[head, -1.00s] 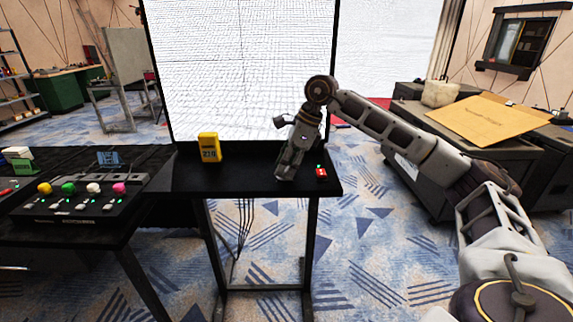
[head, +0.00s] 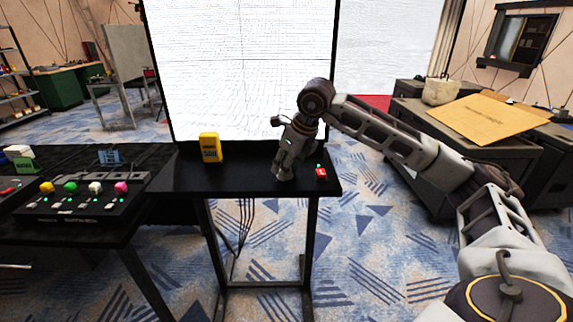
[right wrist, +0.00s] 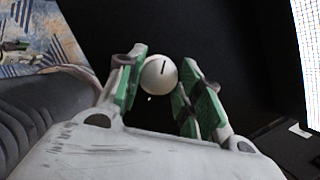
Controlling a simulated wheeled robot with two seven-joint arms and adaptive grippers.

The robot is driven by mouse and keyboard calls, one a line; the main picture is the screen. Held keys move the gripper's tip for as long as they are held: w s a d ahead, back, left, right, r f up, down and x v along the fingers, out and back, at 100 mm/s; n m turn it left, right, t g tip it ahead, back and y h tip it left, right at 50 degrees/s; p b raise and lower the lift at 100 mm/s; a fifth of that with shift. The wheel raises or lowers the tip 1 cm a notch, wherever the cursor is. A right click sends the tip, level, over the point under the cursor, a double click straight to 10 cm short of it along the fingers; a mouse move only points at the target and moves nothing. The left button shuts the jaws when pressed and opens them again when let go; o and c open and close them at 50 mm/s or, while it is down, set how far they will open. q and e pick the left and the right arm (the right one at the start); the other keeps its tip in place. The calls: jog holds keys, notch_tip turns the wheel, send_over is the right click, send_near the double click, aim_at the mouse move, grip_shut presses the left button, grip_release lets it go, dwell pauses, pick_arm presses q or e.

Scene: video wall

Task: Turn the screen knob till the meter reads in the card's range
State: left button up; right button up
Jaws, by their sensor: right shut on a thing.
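The white round screen knob (right wrist: 158,76), with a dark pointer line, shows between the fingers in the right wrist view. My right gripper (right wrist: 160,88) is shut on it. In the head view my right gripper (head: 283,172) is over the black table and hides the knob. The yellow meter (head: 209,147) stands upright on the table, left of the gripper, in front of the bright screen (head: 240,70). Its digits are too small to read surely. I cannot tell which small sign is the card. My left gripper is not in view.
A black panel (head: 85,204) with coloured knobs is on the left table. Small green (head: 22,163) and blue (head: 110,157) signs stand behind it.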

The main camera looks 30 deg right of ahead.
jog(key=shift+m+h, duration=0.3)
jog(key=shift+m, duration=0.5)
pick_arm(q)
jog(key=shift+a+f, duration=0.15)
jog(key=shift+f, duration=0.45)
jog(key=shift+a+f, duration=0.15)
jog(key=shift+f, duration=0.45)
pick_arm(e)
jog(key=shift+m, duration=0.6)
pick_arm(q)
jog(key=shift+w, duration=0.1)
pick_arm(e)
jog(key=o, duration=1)
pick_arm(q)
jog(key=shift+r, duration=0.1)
pick_arm(e)
jog(key=v, duration=1.2)
jog(key=shift+a, duration=0.25)
